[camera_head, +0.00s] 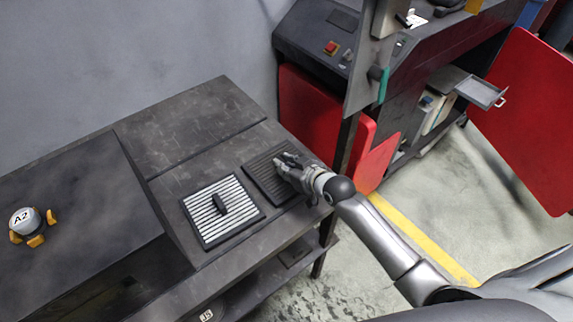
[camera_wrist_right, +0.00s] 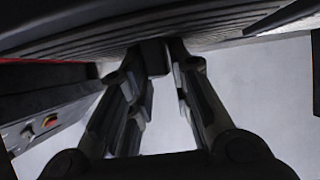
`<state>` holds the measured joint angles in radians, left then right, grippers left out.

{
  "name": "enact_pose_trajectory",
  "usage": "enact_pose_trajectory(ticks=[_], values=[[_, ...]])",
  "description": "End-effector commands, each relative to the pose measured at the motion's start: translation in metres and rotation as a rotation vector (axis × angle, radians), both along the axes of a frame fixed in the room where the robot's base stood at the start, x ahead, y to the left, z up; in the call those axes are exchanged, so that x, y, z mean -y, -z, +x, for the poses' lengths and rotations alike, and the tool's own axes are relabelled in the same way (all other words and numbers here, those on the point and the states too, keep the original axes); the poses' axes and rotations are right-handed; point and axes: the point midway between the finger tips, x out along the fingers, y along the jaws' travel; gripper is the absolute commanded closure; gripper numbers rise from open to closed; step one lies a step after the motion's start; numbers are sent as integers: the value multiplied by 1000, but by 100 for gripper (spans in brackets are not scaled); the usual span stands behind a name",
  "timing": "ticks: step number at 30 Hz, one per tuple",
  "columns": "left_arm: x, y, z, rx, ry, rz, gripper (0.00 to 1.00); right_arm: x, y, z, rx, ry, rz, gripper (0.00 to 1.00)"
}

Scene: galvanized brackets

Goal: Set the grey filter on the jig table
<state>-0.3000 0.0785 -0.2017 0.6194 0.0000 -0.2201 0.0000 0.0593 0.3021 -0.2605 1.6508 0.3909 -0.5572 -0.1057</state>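A dark grey pleated filter (camera_head: 262,176) lies flat at the right part of the dark table (camera_head: 185,115), and its ribbed face fills the top of the right wrist view (camera_wrist_right: 90,42). My right gripper (camera_head: 283,166) is over it from the right. In the wrist view its two fingers (camera_wrist_right: 157,65) stand on either side of the filter's dark block handle (camera_wrist_right: 153,55) and appear to touch it. I cannot tell whether the filter is clear of the tabletop. My left gripper is not in view.
A white-striped filter (camera_head: 236,205) with a black handle lies just left of the grey one. A raised dark surface (camera_head: 85,215) at left holds a white A2 cylinder (camera_head: 24,220) with orange feet. A machine with a red button (camera_head: 331,47) and red panels (camera_head: 310,108) stands behind right.

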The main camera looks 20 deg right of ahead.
Motion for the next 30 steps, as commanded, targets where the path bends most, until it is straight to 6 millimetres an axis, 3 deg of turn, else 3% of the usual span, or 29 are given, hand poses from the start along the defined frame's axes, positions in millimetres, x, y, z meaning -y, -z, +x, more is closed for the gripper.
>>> enact_pose_trajectory(ticks=[3, 14, 20, 30], values=[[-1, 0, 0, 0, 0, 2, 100, 0, 0, 0, 0, 0, 0, 63], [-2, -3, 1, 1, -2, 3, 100, 0, -5, 0, 0, 0, 0, 63], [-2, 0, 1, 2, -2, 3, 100, 6, -11, -16, -1, 0, -1, 63], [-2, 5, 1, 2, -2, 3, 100, 21, -37, -62, 0, 0, -2, 63]])
